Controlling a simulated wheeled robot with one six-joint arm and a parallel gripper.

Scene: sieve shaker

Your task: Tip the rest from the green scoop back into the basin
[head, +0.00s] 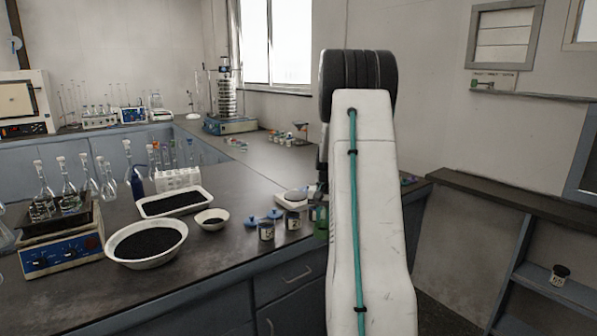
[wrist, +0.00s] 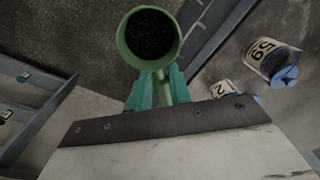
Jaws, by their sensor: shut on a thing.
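The green scoop (wrist: 123,42) shows in the wrist view with its round cup full of black grains. My gripper (wrist: 160,82), with teal fingers, is shut on the scoop's handle. In the head view my arm hides most of the gripper, and only a bit of the green scoop (head: 321,228) shows left of the arm, in front of the bench edge. The white basin (head: 146,263) holds black grains and stands at the bench's front left, well left of the scoop. The basin is not in the wrist view.
A white tray (head: 211,203) of black grains and a small bowl (head: 212,227) stand near the basin. Jars with blue lids (head: 266,231) stand between basin and arm; two labelled jars (wrist: 272,62) show in the wrist view. A blue hotplate (head: 63,254) with glassware is at left.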

